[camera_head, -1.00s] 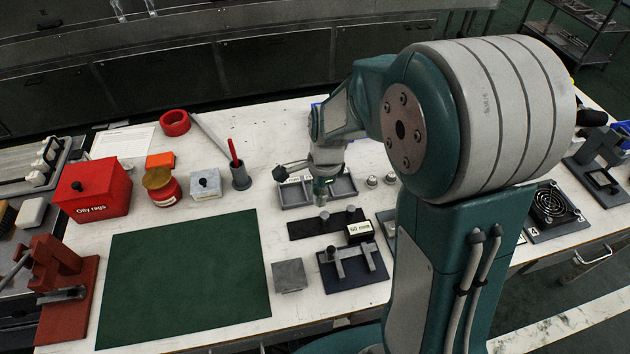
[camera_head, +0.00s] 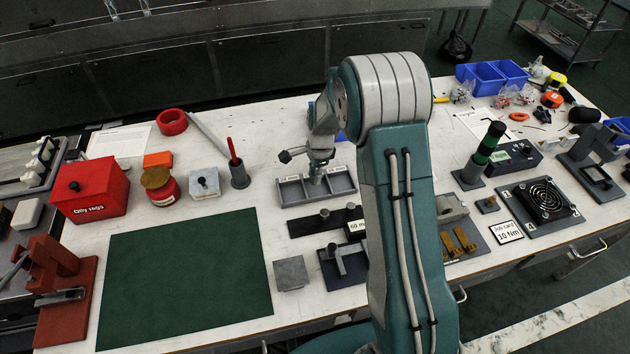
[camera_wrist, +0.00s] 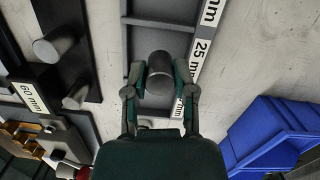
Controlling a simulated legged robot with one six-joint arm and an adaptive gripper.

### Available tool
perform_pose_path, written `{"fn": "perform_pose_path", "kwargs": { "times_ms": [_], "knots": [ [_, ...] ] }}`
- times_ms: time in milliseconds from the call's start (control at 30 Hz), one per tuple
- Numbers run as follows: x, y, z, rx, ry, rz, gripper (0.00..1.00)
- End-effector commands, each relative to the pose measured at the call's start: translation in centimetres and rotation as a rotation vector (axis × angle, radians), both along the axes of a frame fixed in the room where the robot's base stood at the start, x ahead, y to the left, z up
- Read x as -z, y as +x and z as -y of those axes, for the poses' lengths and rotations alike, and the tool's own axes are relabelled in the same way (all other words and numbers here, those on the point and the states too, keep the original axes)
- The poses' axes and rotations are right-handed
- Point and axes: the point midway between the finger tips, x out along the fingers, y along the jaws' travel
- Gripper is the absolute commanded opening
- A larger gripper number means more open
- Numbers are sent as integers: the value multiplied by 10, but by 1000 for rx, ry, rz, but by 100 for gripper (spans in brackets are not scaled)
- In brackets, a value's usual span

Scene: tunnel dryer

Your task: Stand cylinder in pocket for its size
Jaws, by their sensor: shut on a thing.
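My gripper (camera_head: 316,178) is over the middle of the grey pocket tray (camera_head: 288,203) in the head view. In the wrist view my gripper (camera_wrist: 160,78) is shut on a dark grey cylinder (camera_wrist: 157,68), with one finger on each side. The cylinder is at the middle pocket of the tray (camera_wrist: 162,22), beside the "25 mm" label (camera_wrist: 199,58). I cannot tell whether its base touches the pocket floor. Two other cylinders stand on the black strip (camera_head: 301,228): one nearer (camera_head: 324,214) and one farther right (camera_head: 350,206).
A pen holder (camera_head: 240,178) stands left of the tray. A blue bin (camera_wrist: 275,130) shows in the wrist view. The green mat (camera_head: 185,280) is clear.

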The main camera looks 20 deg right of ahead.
Motion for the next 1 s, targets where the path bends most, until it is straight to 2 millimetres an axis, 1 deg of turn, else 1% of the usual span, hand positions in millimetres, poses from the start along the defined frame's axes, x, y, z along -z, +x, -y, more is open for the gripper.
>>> {"fn": "perform_pose_path", "kwargs": {
  "times_ms": [33,100,167,467,500,567,600,1000],
  "knots": [
    [10,-2,1,0,1,-5,0],
    [21,-2,1,1,1,-5,0],
    [27,-2,1,2,1,-5,0],
    [29,-2,0,1,-1,-3,0],
    [30,-2,0,1,-1,-3,39],
    [30,-2,0,1,-1,-3,66],
    [30,-2,0,1,-1,-3,69],
    [30,-2,0,1,0,-2,69]
  ]
}}
